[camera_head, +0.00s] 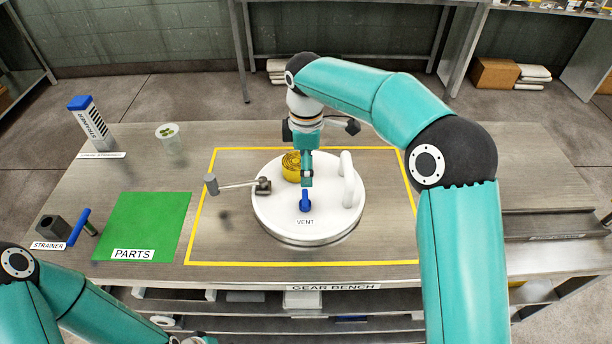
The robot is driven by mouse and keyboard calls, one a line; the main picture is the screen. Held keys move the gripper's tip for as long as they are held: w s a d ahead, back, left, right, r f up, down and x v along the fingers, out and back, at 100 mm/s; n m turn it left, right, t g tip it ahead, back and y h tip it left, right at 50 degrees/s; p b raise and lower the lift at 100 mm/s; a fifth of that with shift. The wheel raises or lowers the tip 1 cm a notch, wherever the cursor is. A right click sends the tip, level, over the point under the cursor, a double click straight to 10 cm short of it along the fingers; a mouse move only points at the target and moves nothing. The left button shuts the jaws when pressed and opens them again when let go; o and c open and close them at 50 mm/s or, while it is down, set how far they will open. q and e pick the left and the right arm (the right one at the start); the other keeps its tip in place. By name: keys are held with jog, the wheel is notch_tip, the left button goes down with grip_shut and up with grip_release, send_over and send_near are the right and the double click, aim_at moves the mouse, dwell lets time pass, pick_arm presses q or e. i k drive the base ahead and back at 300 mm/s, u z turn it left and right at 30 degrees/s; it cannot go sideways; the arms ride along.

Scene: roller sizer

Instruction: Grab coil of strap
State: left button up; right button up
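The coil of strap is a yellow roll (291,167) near the back of the round white lid (275,215). My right gripper (306,178) points down over the lid, at the right side of the coil in the picture. It hides part of the coil's right edge. I cannot tell whether its fingers touch the coil or how far apart they are.
The lid carries a blue vent valve (305,203), a white handle (347,180) and a side lever clamp (238,185). Yellow tape frames it. A green parts mat (143,222), a strainer (51,228), a clear cup (168,135) and a blue-topped holder (90,122) stand left.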

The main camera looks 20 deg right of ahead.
aim_at(291, 163)
jog(key=k, duration=1)
